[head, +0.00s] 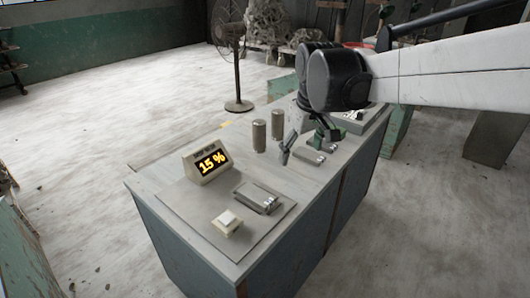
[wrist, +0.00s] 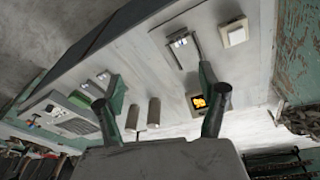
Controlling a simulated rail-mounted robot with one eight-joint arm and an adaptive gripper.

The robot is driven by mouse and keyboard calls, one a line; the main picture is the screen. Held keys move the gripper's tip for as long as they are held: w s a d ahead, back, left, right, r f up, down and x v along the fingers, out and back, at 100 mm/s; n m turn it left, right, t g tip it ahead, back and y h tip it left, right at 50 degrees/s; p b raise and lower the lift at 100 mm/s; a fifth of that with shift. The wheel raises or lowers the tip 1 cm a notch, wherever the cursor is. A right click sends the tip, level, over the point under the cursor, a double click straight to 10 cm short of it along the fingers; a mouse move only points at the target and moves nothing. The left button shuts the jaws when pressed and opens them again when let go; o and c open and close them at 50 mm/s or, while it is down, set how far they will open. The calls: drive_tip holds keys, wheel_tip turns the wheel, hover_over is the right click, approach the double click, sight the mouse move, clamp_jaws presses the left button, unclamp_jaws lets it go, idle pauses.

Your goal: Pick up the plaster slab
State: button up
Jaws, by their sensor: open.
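No piece on the bench is clearly recognisable as the plaster slab. A square off-white block (head: 227,222) sits on a flat grey plate (head: 192,212) at the bench's near end; the block also shows at the top of the wrist view (wrist: 235,32). Small flat grey pieces with metal fittings (head: 308,155) lie farther along, below my gripper (head: 318,130). In the wrist view my gripper (wrist: 160,97) has its two dark fingers wide apart, with nothing held between them. Its body partly hides the bench top, and contact cannot be judged.
A display reading 15 % (head: 207,161) stands on the bench (head: 160,170). Two upright grey-brown cylinders (head: 259,135) stand between it and my gripper. A tray (head: 352,122) is at the far end. A fan (head: 237,70) stands on the open floor behind.

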drive_tip(key=w+a+f+n+g, duration=0.1)
drive_tip(key=w+a+f+n, duration=0.1)
drive_tip(key=w+a+f, duration=0.4)
drive_tip(key=n+g, duration=0.2)
hover_over(252, 191)
wheel_tip(252, 191, down, 4)
drive_tip(key=shift+h, duration=0.3)
wheel_tip(252, 191, down, 14)
drive_tip(key=shift+r+b, duration=0.1)
drive_tip(key=shift+b, duration=0.65)
drive_tip(key=c, duration=1.6)
drive_tip(key=shift+o, duration=0.2)
drive_tip(key=shift+r, duration=0.1)
